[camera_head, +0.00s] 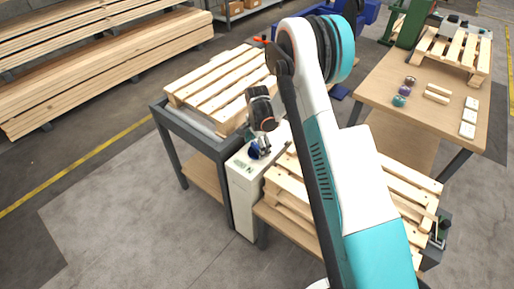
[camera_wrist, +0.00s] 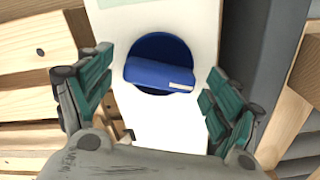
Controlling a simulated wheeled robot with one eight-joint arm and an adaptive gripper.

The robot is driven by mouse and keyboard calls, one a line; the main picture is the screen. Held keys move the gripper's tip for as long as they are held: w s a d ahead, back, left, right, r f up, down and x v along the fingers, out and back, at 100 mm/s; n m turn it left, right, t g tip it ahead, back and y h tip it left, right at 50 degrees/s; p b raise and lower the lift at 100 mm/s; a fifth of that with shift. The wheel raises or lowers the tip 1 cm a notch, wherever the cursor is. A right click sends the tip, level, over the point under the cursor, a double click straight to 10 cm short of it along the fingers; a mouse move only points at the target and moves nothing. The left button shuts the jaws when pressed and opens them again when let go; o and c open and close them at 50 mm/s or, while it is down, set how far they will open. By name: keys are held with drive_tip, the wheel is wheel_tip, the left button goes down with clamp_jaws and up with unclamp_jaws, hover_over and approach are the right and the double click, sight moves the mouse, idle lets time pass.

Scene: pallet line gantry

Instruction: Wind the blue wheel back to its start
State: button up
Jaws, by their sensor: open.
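The blue wheel (camera_wrist: 158,55) sits on top of a white post in the wrist view, a round blue disc with a raised blue grip bar across it. A pale mark shows at the right end of the bar. In the head view the wheel (camera_head: 254,151) shows small, just below my gripper. My gripper (camera_wrist: 155,100) is open, its green-padded fingers apart on the left and right of the wheel. Nothing is between the fingers except the view of the wheel and post. I cannot tell the exact gap between fingertips and wheel.
The white post (camera_head: 242,190) stands between a grey-framed table with a pallet (camera_head: 222,88) and a lower bench with another pallet (camera_head: 285,195). Pallet boards lie close on both sides of the gripper. A wooden table (camera_head: 400,75) with small balls and blocks is at the right.

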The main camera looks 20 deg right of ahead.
drive_tip(key=shift+f, duration=0.1)
drive_tip(key=c, duration=1.1)
drive_tip(key=shift+o, duration=0.2)
drive_tip(key=shift+n, duration=0.3)
